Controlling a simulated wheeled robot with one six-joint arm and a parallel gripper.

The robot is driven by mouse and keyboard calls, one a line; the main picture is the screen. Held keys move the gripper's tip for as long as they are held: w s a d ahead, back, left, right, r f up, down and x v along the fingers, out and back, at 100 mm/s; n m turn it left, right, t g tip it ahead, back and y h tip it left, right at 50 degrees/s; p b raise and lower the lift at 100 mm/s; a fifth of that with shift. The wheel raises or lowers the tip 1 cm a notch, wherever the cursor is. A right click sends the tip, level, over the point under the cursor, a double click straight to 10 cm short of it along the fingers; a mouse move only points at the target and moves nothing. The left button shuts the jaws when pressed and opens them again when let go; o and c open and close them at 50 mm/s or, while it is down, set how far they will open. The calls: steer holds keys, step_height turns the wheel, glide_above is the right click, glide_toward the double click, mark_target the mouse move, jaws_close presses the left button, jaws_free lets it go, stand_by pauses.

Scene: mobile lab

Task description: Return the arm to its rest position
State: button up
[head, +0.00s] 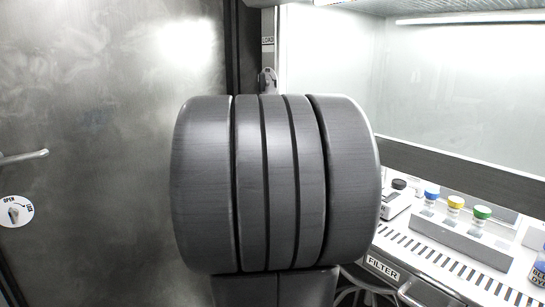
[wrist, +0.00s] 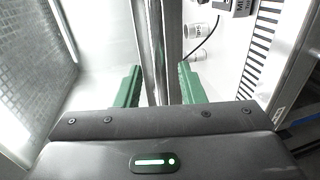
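My arm fills the middle of the head view as a large dark grey ribbed joint (head: 280,185), close to the camera. My gripper (wrist: 158,80) shows in the wrist view, with two green fingers spread well apart. Nothing is held between the fingers. Vertical metal bars show behind the gap between them; how far off they are I cannot tell. The gripper does not show in the head view.
A steel door (head: 100,110) with a handle (head: 24,157) and a round dial (head: 15,211) stands at left. At right is a lit cabinet with a slotted ledge, a rack (head: 460,240) of colour-capped bottles and a blue bottle (head: 537,272). White jars (wrist: 196,30) show in the wrist view.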

steer(key=shift+x, duration=2.3)
